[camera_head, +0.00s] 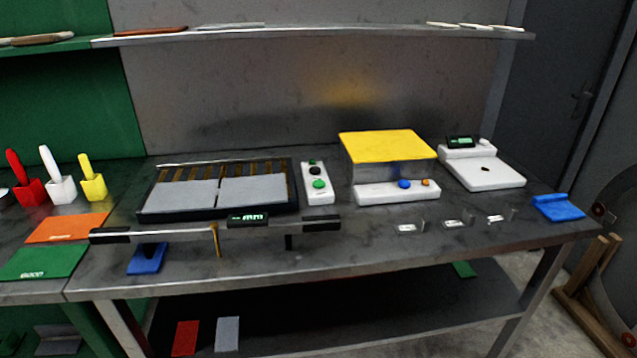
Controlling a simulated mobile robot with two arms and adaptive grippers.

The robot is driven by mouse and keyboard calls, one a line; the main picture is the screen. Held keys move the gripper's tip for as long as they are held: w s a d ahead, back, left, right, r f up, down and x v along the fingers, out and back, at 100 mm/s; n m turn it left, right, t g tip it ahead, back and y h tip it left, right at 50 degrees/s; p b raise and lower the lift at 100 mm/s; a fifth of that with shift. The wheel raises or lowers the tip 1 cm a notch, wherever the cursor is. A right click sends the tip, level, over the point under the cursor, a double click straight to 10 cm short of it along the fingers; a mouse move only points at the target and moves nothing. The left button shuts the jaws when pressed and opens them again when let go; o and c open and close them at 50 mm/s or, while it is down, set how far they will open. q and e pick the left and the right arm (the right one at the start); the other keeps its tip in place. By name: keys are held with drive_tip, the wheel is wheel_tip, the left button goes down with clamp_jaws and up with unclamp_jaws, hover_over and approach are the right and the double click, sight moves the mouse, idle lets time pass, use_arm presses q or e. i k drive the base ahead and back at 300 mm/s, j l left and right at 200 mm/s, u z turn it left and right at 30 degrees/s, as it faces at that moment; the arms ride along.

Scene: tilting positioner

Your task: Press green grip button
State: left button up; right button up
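A white control box (320,196) stands on the grey workbench between the dark tray unit and the yellow-topped device. A round green button (319,184) sits on its upper face. A black button (316,170) is just behind it, and a smaller dark green spot (312,162) is near the box's far end. Nothing covers the green button. The frame does not show whether it is pressed in. Neither of my grippers is in view.
The tray unit (292,186) is left of the box; the yellow-topped device (388,145) and a white scale-like device (483,176) are right. A metal shelf (300,35) runs above.

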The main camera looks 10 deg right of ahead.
sight(318, 184)
drive_tip(key=i+l, duration=0.15)
drive_tip(key=i, duration=0.35)
drive_tip(key=i+l, duration=0.1)
drive_tip(key=i, duration=0.45)
drive_tip(key=l+z, duration=0.05)
